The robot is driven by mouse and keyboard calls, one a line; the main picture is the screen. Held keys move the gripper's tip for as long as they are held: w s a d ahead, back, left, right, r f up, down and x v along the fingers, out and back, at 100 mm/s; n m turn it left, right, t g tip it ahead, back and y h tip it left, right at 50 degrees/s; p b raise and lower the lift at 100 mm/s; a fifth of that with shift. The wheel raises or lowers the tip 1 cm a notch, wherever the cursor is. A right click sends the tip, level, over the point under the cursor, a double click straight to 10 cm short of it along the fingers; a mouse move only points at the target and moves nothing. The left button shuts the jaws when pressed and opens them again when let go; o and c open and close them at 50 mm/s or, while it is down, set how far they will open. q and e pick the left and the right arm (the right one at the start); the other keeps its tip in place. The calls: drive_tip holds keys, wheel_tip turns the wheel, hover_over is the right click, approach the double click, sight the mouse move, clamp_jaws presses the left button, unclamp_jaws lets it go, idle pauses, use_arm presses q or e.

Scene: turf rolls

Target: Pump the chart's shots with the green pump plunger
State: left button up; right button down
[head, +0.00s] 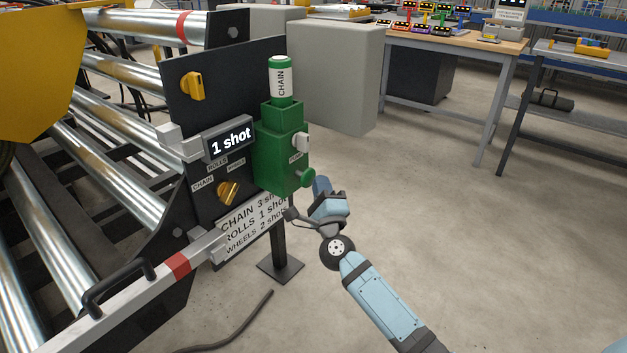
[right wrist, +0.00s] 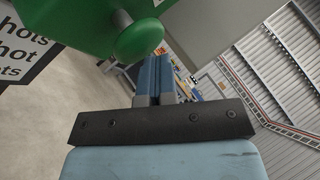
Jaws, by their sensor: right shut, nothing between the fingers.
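The green pump (head: 283,150) is fixed to the dark panel, with a bottle (head: 282,78) labelled CHAIN on top. Its round green plunger knob (head: 306,176) sticks out low at the front; it also shows large in the right wrist view (right wrist: 138,40). The display (head: 231,143) reads "1 shot". The chart (head: 251,222) reads CHAIN 3, ROLLS 1, WHEELS 2 shots, partly covered. A yellow selector (head: 228,193) sits among CHAIN, ROLLS and WHEELS labels. My right gripper (head: 321,186) is shut and empty, just beside the plunger knob. My left gripper is out of view.
Another yellow knob (head: 192,86) is higher on the panel. Metal rollers (head: 110,170) and a rail with a black handle (head: 119,288) are at left. A grey box (head: 335,80) stands behind the pump. The floor at right is clear up to the workbenches (head: 455,42).

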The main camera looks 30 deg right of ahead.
drive_tip(key=shift+w+a, duration=0.3)
drive_tip(key=shift+w, duration=0.35)
idle(0.5)
idle(0.4)
drive_tip(key=s, duration=0.1)
drive_tip(key=s+d+p, duration=0.1)
drive_tip(key=s, duration=0.1)
drive_tip(key=shift+d, duration=0.15)
idle(0.4)
drive_tip(key=shift+s+d+p, duration=0.15)
drive_tip(key=shift+s+d, duration=0.15)
drive_tip(key=shift+s, duration=0.5)
drive_tip(key=shift+s+d+p, duration=0.2)
drive_tip(key=shift+s+d, duration=0.15)
drive_tip(key=shift+s, duration=0.45)
drive_tip(key=shift+s+d+p, duration=0.15)
drive_tip(key=shift+s+d, duration=0.15)
drive_tip(key=shift+s, duration=0.5)
